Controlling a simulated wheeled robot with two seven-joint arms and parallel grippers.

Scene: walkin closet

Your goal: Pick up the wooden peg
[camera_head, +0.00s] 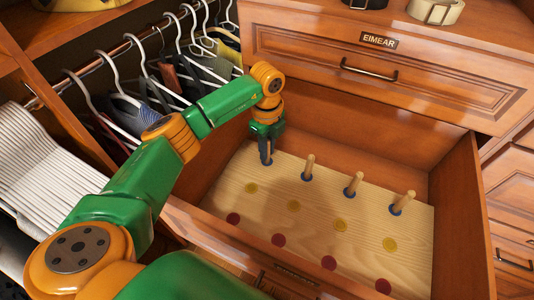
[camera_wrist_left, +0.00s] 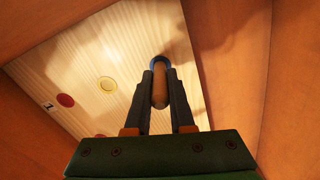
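Several light wooden pegs stand upright in blue-ringed spots along the back row of a pale wooden board (camera_head: 310,225) inside an open drawer. My left gripper (camera_head: 267,150) points down at the leftmost spot of that row. In the left wrist view, a wooden peg (camera_wrist_left: 160,88) stands between the two dark fingers of my left gripper (camera_wrist_left: 160,80), which lie close against both its sides. The peg's far end meets the blue ring (camera_wrist_left: 158,62) on the board. Three other pegs (camera_head: 308,167), (camera_head: 353,184), (camera_head: 402,203) stand to the right. My right gripper is not in view.
The drawer walls (camera_head: 458,225) surround the board. Yellow spots (camera_head: 340,225) and red spots (camera_head: 278,240) on the board are bare. A closed drawer labelled EIMEAR (camera_head: 378,41) is above. Hangers (camera_head: 115,75) with clothes hang at the left, near my arm.

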